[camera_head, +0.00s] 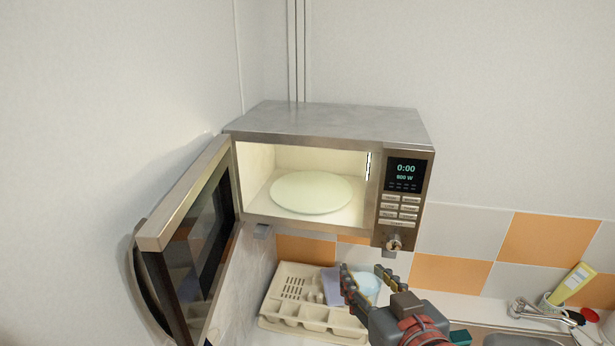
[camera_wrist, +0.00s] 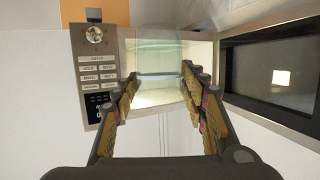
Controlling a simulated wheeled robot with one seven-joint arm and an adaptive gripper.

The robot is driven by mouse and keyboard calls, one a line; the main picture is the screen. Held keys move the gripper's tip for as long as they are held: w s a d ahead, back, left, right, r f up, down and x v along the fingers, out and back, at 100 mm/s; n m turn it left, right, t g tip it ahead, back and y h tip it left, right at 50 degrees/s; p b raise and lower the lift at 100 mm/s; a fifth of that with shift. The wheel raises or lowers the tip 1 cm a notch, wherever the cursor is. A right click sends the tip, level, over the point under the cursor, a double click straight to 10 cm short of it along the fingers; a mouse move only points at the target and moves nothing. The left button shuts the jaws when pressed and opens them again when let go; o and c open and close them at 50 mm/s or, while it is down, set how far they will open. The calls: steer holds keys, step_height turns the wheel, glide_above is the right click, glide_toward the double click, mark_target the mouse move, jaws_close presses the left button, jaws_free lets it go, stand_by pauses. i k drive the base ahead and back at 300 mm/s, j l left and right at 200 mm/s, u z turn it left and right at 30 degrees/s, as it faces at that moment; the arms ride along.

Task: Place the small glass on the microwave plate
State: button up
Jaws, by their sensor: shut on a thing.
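The small clear glass (camera_wrist: 158,62) is between the fingers of my gripper (camera_wrist: 159,76) in the wrist view, its rim hard to make out against the lit microwave opening. In the head view my gripper (camera_head: 367,276) is below and in front of the microwave, shut on the glass (camera_head: 366,286), which looks pale blue there. The microwave plate (camera_head: 311,192) is a pale round disc lying flat and empty inside the lit microwave. The glass is outside the microwave, lower than the plate.
The microwave (camera_head: 330,122) hangs on the wall with its door (camera_head: 190,250) swung wide open to the left. Its control panel (camera_head: 403,198) borders the opening on the right.

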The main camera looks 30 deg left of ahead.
mark_target(302, 183)
steer(key=i+j, duration=0.4)
steer(key=j, duration=0.15)
steer(key=i+j, duration=0.45)
steer(key=j, duration=0.15)
